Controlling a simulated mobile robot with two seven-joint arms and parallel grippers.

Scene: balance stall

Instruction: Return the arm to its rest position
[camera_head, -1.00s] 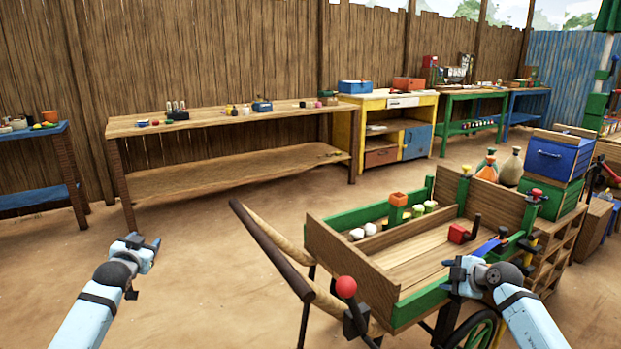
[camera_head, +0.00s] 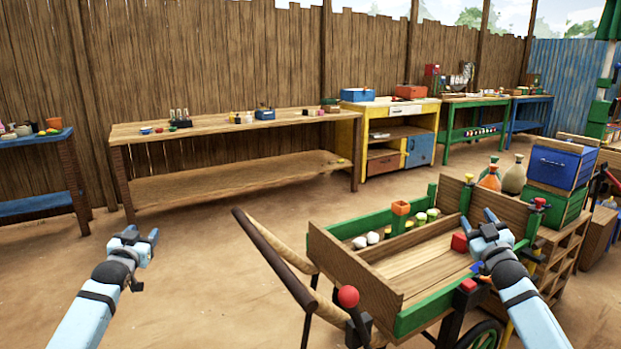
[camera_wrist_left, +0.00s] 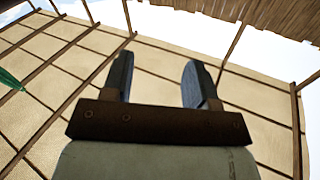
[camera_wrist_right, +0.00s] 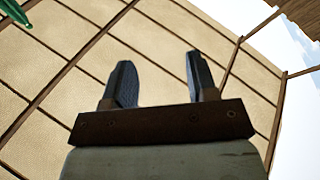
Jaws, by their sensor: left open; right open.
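My left gripper (camera_head: 143,238) is open and empty, raised over the bare ground at the lower left of the head view. In the left wrist view its two fingers (camera_wrist_left: 160,82) stand apart with nothing between them, against the canopy. My right gripper (camera_head: 480,226) is open and empty, in front of the right part of the wooden cart (camera_head: 352,268) in the head view. In the right wrist view its fingers (camera_wrist_right: 157,82) are apart with only the canopy behind. The right gripper hides part of the cart's right side.
The cart holds a red block (camera_head: 460,242) and several small pale and green items. A red-knobbed lever (camera_head: 348,296) stands at its front. A long wooden table (camera_head: 215,131) stands behind. The ground between is clear.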

